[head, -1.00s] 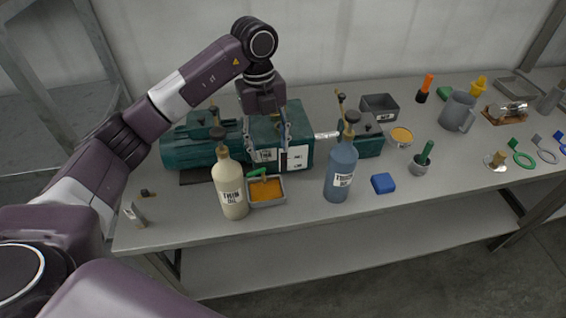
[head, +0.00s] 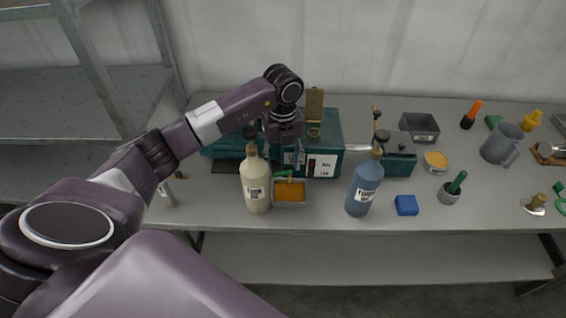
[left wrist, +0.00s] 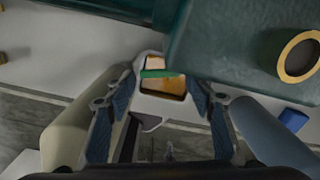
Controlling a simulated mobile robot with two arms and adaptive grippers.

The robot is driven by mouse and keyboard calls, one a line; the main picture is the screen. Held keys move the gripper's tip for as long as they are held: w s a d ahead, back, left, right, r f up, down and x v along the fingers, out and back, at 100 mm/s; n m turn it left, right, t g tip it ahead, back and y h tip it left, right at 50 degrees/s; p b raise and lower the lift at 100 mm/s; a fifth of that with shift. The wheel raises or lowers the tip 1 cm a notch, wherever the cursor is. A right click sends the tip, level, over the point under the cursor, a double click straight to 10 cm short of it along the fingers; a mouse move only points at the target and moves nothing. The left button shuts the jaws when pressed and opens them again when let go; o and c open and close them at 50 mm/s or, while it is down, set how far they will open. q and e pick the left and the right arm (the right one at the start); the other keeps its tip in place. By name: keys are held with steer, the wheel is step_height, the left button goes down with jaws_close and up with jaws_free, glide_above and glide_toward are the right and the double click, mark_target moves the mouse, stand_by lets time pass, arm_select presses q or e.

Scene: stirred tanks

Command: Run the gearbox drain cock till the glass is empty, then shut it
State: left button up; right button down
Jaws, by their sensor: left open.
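The dark green gearbox (head: 331,146) stands on the bench, with white labels on its front. A green lever (head: 284,179), which looks like the drain cock's handle, sits low at its front. It also shows in the left wrist view (left wrist: 160,73), lying crosswise above a small tray (head: 290,205) with orange liquid. My left gripper (left wrist: 162,88) is open and points down at the lever, its fingers apart on either side. It looks short of the lever, and touching cannot be told. I cannot make out the sight glass or its level. My right gripper is not in view.
A cream bottle (head: 256,185) stands close left of the tray and a blue bottle (head: 364,186) to the right, flanking my gripper. A blue block (head: 406,205) and a green-handled brush in a pot (head: 450,193) lie farther right. The bench front edge is clear.

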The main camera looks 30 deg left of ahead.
arm_select(q)
steer(key=shift+f, duration=0.75)
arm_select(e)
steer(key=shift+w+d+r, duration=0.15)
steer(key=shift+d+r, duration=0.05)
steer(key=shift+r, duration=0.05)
arm_select(q)
steer(key=c, duration=0.9)
steer(key=shift+w+a+f+m+b, duration=0.15)
steer(key=shift+a+f+m+b, duration=0.1)
steer(key=shift+m+b, duration=0.7)
steer(key=shift+w+r+m+b, duration=0.1)
steer(key=shift+r+m+b, duration=0.1)
steer(key=shift+m+b, duration=0.6)
steer(key=shift+r, duration=0.1)
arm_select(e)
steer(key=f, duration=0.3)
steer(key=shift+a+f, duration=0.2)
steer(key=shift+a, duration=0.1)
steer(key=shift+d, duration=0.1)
arm_select(q)
steer(key=o, duration=0.9)
